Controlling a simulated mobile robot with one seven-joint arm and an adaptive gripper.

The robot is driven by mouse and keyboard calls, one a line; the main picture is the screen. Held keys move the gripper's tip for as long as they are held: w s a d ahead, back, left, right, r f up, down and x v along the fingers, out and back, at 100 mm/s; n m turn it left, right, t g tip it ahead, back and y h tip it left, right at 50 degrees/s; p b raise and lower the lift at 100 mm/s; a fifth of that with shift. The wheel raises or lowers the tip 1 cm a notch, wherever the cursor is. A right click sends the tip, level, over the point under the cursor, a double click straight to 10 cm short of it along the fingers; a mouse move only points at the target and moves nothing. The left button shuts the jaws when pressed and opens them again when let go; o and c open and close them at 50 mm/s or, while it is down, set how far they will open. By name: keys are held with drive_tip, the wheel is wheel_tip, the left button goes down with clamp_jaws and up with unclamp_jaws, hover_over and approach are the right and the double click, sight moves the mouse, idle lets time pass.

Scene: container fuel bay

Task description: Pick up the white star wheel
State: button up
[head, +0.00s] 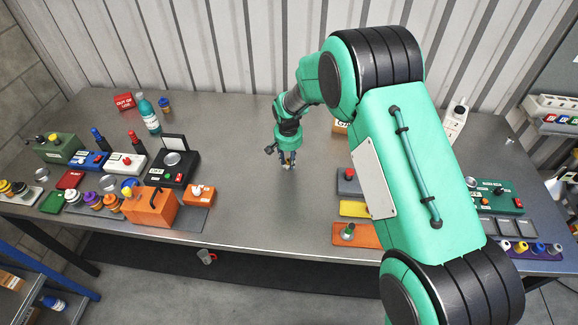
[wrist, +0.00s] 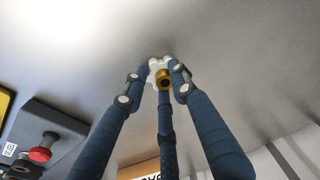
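The white star wheel (wrist: 164,76) is in the upper middle of the wrist view, with a round gold hub at its centre. My gripper (wrist: 164,82) has its three blue fingers drawn in around the wheel, with the tips against its sides. Parts of the wheel's white rim are hidden behind the fingertips. In the head view my gripper (head: 287,163) points down at the middle of the grey table. The wheel is too small there to make out clearly, and I cannot tell whether it touches the table.
The table (head: 245,165) is bare around my gripper. An orange box (head: 150,207), a black device (head: 174,166) and several small units stand to the left. A grey pad with a red button (head: 349,180) is to the right. A white corrugated wall (head: 200,50) stands behind.

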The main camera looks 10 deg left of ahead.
clamp_jaws()
drive_tip(key=shift+r, duration=0.6)
drive_tip(key=shift+s+d+r, duration=0.1)
drive_tip(key=shift+s+r, duration=0.1)
drive_tip(key=shift+r, duration=0.4)
drive_tip(key=shift+s+r, duration=0.15)
drive_tip(key=shift+r, duration=0.45)
drive_tip(key=s+d, duration=0.2)
drive_tip(key=s, duration=0.2)
drive_tip(key=s+d+r, duration=0.1)
drive_tip(key=s, duration=0.4)
drive_tip(key=s+d, duration=0.2)
drive_tip(key=s, duration=0.3)
drive_tip(key=shift+s+d+r+p, duration=0.2)
drive_tip(key=shift+d+p, duration=0.1)
drive_tip(key=shift+p, duration=0.1)
